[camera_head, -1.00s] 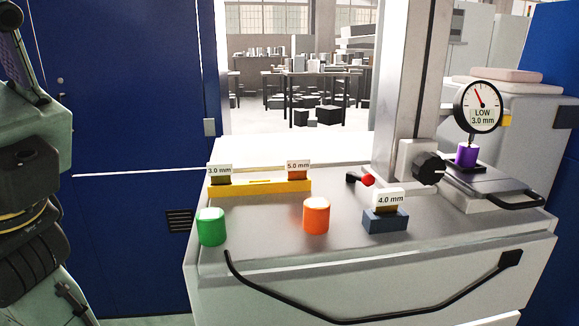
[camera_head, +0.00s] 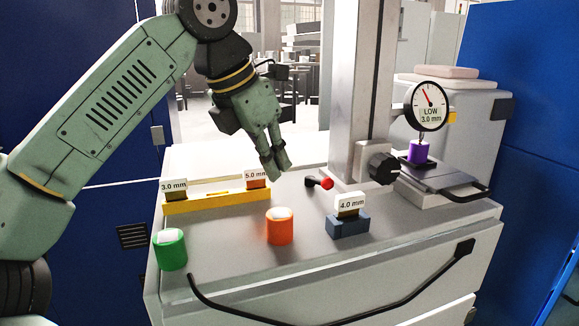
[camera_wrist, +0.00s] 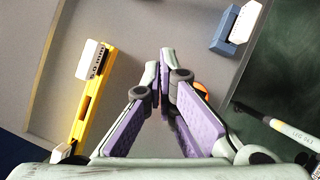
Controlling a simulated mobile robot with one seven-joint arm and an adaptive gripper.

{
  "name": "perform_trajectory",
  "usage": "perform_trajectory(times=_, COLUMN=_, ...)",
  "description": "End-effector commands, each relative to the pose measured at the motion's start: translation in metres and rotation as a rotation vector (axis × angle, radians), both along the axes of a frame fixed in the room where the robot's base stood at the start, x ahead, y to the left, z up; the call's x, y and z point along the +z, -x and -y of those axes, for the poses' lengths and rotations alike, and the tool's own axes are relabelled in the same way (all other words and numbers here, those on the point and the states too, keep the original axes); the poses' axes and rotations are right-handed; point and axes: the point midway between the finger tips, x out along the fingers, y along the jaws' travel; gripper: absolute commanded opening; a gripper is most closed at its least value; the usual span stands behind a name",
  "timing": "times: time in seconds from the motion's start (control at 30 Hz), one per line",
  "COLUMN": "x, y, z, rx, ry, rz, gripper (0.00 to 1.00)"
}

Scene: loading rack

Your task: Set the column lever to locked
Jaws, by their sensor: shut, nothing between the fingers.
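The column lever (camera_head: 314,181) is a short black arm with a red knob (camera_head: 327,184) at its right end, low at the foot of the grey column (camera_head: 344,90) in the head view. My gripper (camera_head: 277,172) points down above the bench top, left of the lever and apart from it. Its fingers are shut and empty; they also show closed together in the wrist view (camera_wrist: 160,72). I cannot make out the lever in the wrist view, nor any lock marking.
A yellow rack (camera_head: 215,203) with 3.0 mm and 5.0 mm blocks lies left. An orange cylinder (camera_head: 280,228), a green cylinder (camera_head: 170,251) and a blue holder (camera_head: 348,226) with the 4.0 mm block stand in front. A black knob (camera_head: 382,168) and a dial gauge (camera_head: 428,107) are right.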

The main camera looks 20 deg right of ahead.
Motion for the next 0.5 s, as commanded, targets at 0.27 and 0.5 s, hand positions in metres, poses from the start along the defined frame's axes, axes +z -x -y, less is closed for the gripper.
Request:
perform_trajectory(times=0.27, x=-0.05, y=-0.009, z=0.024, rx=-0.008, ry=0.003, rz=-0.003, gripper=0.0)
perform_trajectory(times=0.5, x=-0.07, y=-0.021, z=0.052, rx=-0.008, ry=0.004, rz=-0.001, gripper=0.0)
